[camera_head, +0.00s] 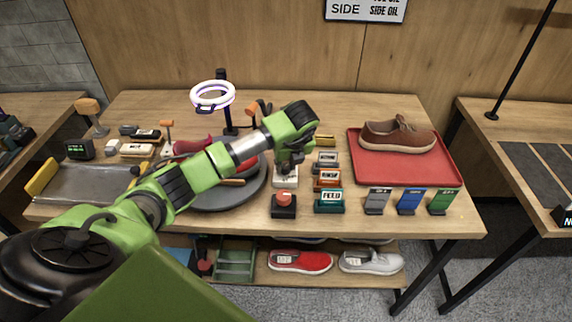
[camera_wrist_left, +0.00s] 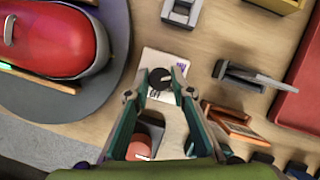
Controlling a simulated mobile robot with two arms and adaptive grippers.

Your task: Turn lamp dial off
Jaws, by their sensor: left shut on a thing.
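The ring lamp (camera_head: 212,96) stands at the back of the table and its ring glows white with a purple tint. The lamp dial (camera_wrist_left: 160,79) is a dark round knob on a white base plate (camera_head: 286,181). My left gripper (camera_head: 289,164) points down over this plate. In the left wrist view my left gripper (camera_wrist_left: 158,90) has its two fingertips on either side of the knob and is shut on it. In the head view the knob is hidden by the gripper. My right gripper is not in view.
A box with a red-orange button (camera_head: 284,204) stands just in front of the plate. Labelled card stands (camera_head: 328,201) are close on the right. A grey turntable (camera_head: 215,200) bearing a red shoe (camera_wrist_left: 50,35) is on the left. A red tray (camera_head: 405,172) holds a brown shoe (camera_head: 397,135).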

